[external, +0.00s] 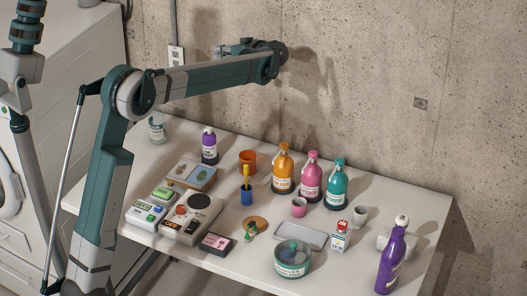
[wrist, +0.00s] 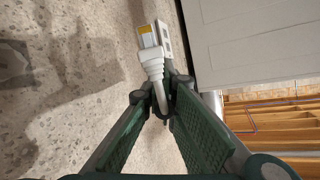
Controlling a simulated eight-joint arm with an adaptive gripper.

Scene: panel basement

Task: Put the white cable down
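In the external view, my gripper (external: 226,49) is high above the back of the table, near the concrete wall, and points left. The white table (external: 100,213) stands below and in front of the gripper.
Orange, pink and teal bottles (external: 310,176) stand at the table's back. A purple bottle (external: 392,262) stands front right. Electronic devices (external: 178,215) crowd the left. A grey tray (external: 300,235) lies mid-table.

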